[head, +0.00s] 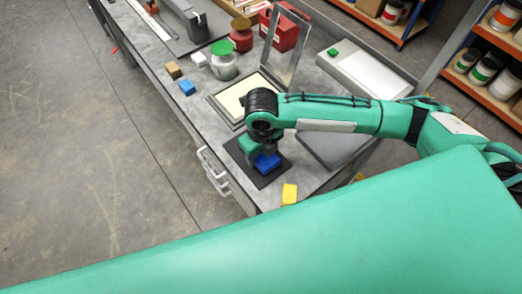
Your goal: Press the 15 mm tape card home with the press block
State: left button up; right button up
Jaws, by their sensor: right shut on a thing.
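My right gripper (262,151) points down over a dark mat (270,178) near the front edge of the bench. It is shut on a blue block (267,162), which seems to be the press block, at or just above the mat. My wrist and fingers hide part of the block. I cannot make out the 15 mm tape card; it may be under the block or hidden by my arm. My left gripper is not in view.
A yellow block (289,194) sits at the bench's near corner. A grey-white box (366,72) is at the back right.

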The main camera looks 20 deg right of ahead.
jog(key=shift+r+p, duration=2.85)
jog(key=shift+r, duration=0.35)
jog(key=shift+f, duration=0.1)
jog(key=shift+w, duration=0.1)
jog(key=m, duration=0.2)
jog(key=d+r+m, duration=0.1)
jog(key=m, duration=0.1)
jog(key=shift+w, duration=0.2)
jog(key=m, duration=0.3)
jog(key=d+r+m, duration=0.1)
jog(key=m, duration=0.1)
jog(key=shift+w+b, duration=0.2)
jog(key=shift+b, duration=0.15)
jog(key=d+r+m, duration=0.3)
jog(key=m, duration=1.2)
jog(key=w+d+r+m+b, duration=0.1)
jog(key=d+r+m, duration=0.2)
jog(key=m, duration=1.3)
jog(key=shift+w+d+r, duration=0.15)
jog(key=shift+d+r, duration=0.1)
jog(key=shift+d, duration=0.1)
